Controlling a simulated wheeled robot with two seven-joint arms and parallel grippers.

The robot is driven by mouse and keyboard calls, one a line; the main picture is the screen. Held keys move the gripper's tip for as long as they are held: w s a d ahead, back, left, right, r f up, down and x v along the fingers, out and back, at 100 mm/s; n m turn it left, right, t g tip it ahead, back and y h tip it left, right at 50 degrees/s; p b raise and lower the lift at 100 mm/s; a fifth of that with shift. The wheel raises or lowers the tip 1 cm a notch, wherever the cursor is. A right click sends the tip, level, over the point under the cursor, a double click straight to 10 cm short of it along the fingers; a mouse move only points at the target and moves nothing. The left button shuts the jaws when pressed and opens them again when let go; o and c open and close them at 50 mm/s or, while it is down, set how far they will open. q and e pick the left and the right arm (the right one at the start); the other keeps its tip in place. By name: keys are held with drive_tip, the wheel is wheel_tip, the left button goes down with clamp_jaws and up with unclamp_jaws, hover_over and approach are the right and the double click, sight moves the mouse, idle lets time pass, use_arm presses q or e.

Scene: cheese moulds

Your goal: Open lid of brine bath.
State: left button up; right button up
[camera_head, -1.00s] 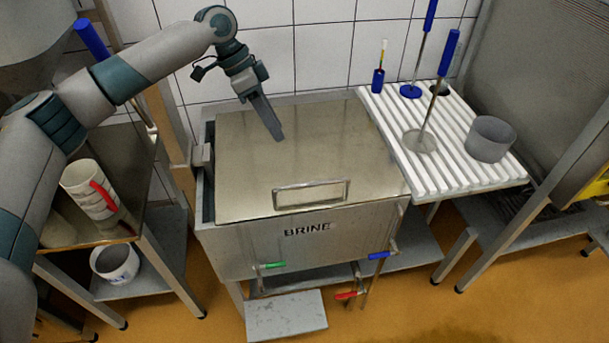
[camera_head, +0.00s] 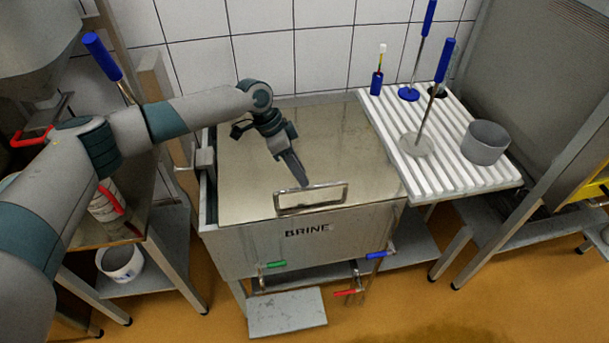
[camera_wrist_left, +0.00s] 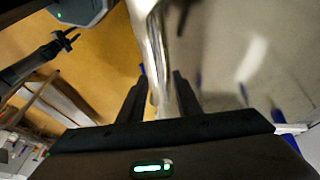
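The brine bath (camera_head: 260,255) is a steel tank marked BRINE. Its flat steel lid (camera_head: 245,170) is closed on top, with a rectangular loop handle (camera_head: 311,209) at the front edge. My left gripper (camera_head: 304,184) is just above and behind that handle. In the left wrist view my left gripper's fingers (camera_wrist_left: 160,90) are apart, with the shiny handle bar (camera_wrist_left: 152,45) running between or just beyond them; contact cannot be told. My right gripper (camera_wrist_left: 69,40) shows small in the left wrist view, its dark prongs apart and empty.
A white ribbed draining board (camera_head: 440,165) with blue-handled tools and a grey mould (camera_head: 485,142) adjoins the bath on the right. Valves with coloured levers (camera_head: 375,256) stick out below the tank front.

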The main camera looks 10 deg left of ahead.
use_arm(q)
drive_tip(key=shift+p+x, duration=0.35)
drive_tip(key=shift+x, duration=1.4)
clamp_jaws()
